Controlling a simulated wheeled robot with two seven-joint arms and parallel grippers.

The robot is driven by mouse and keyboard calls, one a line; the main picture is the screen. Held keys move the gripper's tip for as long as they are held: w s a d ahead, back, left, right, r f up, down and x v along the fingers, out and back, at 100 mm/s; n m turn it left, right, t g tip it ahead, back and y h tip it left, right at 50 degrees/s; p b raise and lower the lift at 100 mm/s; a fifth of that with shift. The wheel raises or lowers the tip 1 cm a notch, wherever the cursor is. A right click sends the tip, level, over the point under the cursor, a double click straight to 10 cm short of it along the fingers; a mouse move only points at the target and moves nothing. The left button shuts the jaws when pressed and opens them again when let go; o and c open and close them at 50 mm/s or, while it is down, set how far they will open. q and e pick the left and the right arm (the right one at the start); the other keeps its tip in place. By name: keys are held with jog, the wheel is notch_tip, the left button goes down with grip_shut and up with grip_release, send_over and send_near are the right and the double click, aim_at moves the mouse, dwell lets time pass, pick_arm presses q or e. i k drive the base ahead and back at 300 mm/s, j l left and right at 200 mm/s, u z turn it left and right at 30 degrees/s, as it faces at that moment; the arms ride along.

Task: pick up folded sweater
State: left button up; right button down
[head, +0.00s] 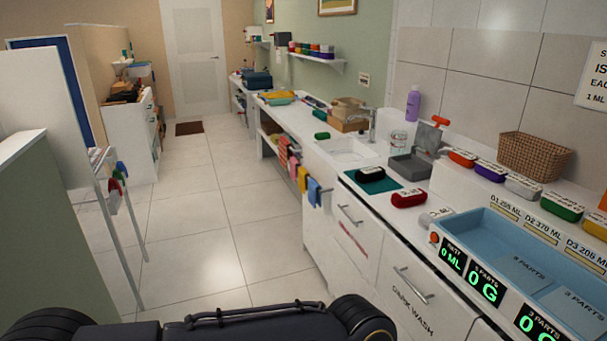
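No folded sweater can be made out for certain. A yellow folded-looking item (278,94) lies on the far part of the counter, with a teal item (281,101) just in front of it. They are too small to tell whether either is a sweater. Neither of my grippers is in view.
A long white counter (292,122) runs along the right, with a sink (345,150), a wicker basket (535,155) and a blue tray (520,262). Coloured cloths (302,176) hang below it. A drying rack (120,205) stands left. The tiled floor (205,215) between is clear.

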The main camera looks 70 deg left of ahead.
aim_at(367, 176)
jog(key=u, duration=1.9)
jog(key=z, duration=0.25)
jog(key=i+j+z, duration=0.1)
jog(key=z, duration=0.3)
jog(key=i+j+z, duration=0.2)
jog(key=z, duration=0.2)
jog(key=i+j+z, duration=0.1)
jog(key=j+z, duration=0.15)
jog(key=z, duration=0.2)
